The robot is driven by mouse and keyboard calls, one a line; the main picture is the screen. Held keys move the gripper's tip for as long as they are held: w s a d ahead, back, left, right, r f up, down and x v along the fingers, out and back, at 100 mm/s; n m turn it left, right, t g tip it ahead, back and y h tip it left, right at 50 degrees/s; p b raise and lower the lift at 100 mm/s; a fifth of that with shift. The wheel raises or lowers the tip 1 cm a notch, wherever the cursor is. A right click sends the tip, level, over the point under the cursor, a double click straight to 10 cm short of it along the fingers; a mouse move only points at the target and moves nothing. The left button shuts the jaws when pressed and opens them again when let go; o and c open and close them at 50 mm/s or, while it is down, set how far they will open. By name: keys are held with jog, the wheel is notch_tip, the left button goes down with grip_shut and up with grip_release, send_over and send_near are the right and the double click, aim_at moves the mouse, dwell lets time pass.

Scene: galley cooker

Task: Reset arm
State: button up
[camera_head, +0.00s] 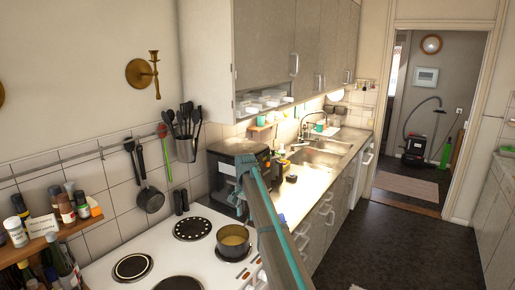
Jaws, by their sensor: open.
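My arm, grey and teal, reaches up from the bottom edge, right of the pot and over the front of the cooker. My gripper (238,198) is at its far end, small in the picture, in front of a dark appliance on the counter. It is open, and I see nothing held in it. Its fingertips are hard to make out.
The dark appliance (222,161) stands behind my gripper. A utensil holder (186,150) and a hanging pan (150,200) are on the wall. A bottle shelf (52,238) is at the left. The sink (318,157) lies farther back. The floor (400,240) at the right is clear.

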jog(key=s+d+f+n, duration=0.1)
jog(key=s+d+f, duration=0.7)
jog(key=f, duration=0.4)
jog(key=s+d+f+n, duration=0.2)
jog(key=s+d+f, duration=0.35)
jog(key=s, duration=0.55)
jog(key=s+d+f+n, duration=0.1)
jog(key=s+d+f, duration=0.3)
jog(key=s+f, duration=0.5)
jog(key=s+d+f+n, duration=0.2)
jog(key=s+d+f, duration=0.25)
jog(key=s, duration=0.95)
jog(key=s+f+g+b, duration=0.6)
jog(key=s+f+b, duration=0.4)
jog(key=s+f, duration=1.7)
jog(key=shift+s+a+f+g, duration=0.15)
jog(key=shift+s+f+g, duration=0.1)
jog(key=shift+f+g, duration=0.15)
